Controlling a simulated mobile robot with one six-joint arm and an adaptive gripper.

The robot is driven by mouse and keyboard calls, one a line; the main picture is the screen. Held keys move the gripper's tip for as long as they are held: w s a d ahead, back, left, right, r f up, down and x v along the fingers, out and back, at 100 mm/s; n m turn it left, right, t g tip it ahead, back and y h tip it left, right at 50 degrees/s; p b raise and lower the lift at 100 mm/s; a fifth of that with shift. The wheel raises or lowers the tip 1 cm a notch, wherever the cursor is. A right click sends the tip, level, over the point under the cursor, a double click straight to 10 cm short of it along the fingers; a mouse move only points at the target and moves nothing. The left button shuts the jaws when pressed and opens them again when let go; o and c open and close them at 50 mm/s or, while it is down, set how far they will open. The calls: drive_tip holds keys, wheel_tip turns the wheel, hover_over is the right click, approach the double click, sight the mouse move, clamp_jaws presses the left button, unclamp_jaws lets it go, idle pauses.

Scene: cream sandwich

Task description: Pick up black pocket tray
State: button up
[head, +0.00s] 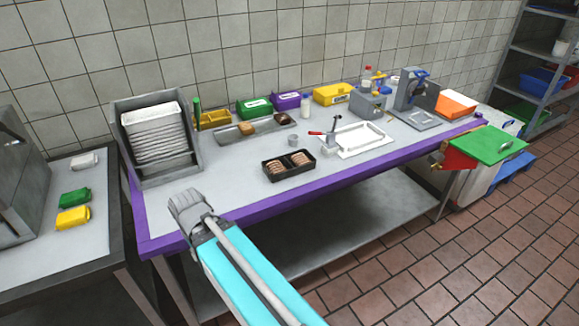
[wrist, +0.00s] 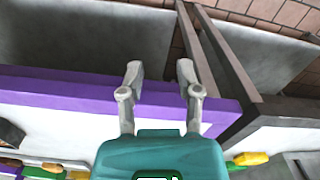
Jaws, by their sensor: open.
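The black pocket tray (head: 294,175) lies on the purple-edged counter in the head view, near the front edge. It has two pockets, each holding brown round pieces. My gripper (head: 187,205) is to the left of the tray, by the counter's front left edge and well apart from it. In the wrist view my gripper (wrist: 160,72) shows two grey fingers spread apart with nothing between them; the purple edge is behind them. A dark shape at that view's left edge may be the tray; I cannot tell.
A rack of white trays (head: 155,138) stands at the counter's left end. Coloured boxes line the wall. A side table (head: 60,255) stands left across a gap.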

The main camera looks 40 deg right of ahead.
drive_tip(key=shift+a, duration=0.35)
